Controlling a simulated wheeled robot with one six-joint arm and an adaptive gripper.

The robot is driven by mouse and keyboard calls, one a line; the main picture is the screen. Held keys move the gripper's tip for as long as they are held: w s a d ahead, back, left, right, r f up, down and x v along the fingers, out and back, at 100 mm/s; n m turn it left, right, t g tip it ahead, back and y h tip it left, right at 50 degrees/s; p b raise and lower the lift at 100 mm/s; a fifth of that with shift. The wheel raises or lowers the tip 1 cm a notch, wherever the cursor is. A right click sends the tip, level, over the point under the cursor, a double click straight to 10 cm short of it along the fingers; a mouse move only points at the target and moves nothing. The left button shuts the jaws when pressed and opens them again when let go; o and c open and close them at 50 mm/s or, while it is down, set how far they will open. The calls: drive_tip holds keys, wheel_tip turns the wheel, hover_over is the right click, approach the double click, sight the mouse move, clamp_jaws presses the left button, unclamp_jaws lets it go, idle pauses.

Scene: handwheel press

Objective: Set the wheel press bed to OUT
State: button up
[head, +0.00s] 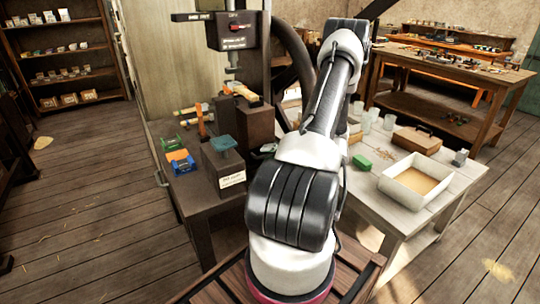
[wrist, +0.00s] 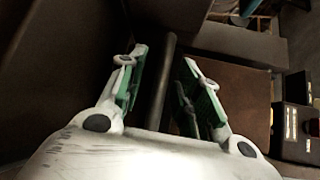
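The wheel press (head: 232,45) stands at the back of the dark bench in the head view, with a small red mark on its dark head. Its large dark handwheel (head: 295,75) is partly hidden behind my arm. A dark block (head: 229,122) below the head carries a light wooden piece; I cannot tell the bed's setting. My gripper (wrist: 163,78) is hidden in the head view. In the wrist view its green-lined fingers are apart, with a dark bar (wrist: 162,85) between them. Gaps show on both sides of the bar; I cannot tell which part of the press it is.
A labelled dark box (head: 224,165) with a teal top stands at the bench front, beside an orange and blue item (head: 180,161). A pale table right of my arm holds a shallow tray (head: 416,181) and jars. Open floor lies left of the bench.

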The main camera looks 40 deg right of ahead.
clamp_jaws()
drive_tip(key=shift+s+a, duration=0.1)
drive_tip(key=s+a, duration=0.3)
drive_tip(key=s, duration=1)
drive_tip(key=s+a, duration=0.3)
drive_tip(key=s, duration=1.1)
drive_tip(key=shift+a, duration=0.25)
drive_tip(key=shift+s, duration=0.2)
unclamp_jaws()
